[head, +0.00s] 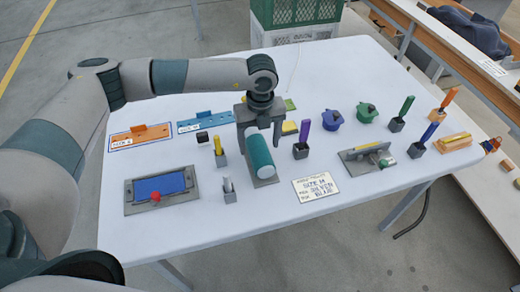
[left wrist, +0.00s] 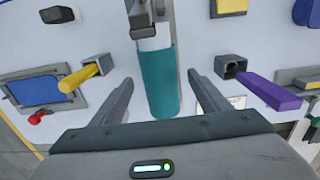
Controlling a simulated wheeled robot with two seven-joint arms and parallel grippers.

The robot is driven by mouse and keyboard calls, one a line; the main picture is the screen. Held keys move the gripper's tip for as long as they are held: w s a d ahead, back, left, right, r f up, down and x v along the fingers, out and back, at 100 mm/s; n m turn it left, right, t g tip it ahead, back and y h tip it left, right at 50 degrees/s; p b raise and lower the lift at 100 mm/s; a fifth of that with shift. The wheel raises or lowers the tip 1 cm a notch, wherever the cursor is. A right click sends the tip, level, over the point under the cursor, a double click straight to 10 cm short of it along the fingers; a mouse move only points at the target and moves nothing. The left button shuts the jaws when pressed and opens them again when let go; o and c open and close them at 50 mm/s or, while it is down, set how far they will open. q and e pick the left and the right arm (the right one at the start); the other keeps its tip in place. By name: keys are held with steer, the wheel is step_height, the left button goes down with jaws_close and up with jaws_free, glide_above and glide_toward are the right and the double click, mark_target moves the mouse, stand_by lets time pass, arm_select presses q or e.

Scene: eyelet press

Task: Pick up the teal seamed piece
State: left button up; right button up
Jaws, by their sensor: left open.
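The teal seamed piece (head: 261,153) is a teal cylinder with a pale end, resting tilted on a grey stand (head: 265,181) near the middle of the table. My left gripper (head: 259,135) is over it, pointing down, open. In the left wrist view the teal piece (left wrist: 158,85) lies between the two spread fingers (left wrist: 161,92), with a visible gap on each side. Part of the grey stand (left wrist: 141,18) shows beyond its pale end. My right gripper is not in view.
Close by are a grey holder with a yellow stick (head: 218,146), a holder with a purple stick (head: 304,133), and a small grey holder (head: 229,190). A blue-topped press plate (head: 160,187) lies left, a written card (head: 315,187) right. The table's front strip is clear.

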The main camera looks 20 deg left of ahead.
arm_select(q)
steer(key=shift+f, duration=1.35)
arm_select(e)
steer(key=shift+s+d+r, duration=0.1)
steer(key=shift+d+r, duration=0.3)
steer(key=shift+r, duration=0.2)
arm_select(q)
steer(key=shift+c, duration=0.4)
steer(key=c, duration=1)
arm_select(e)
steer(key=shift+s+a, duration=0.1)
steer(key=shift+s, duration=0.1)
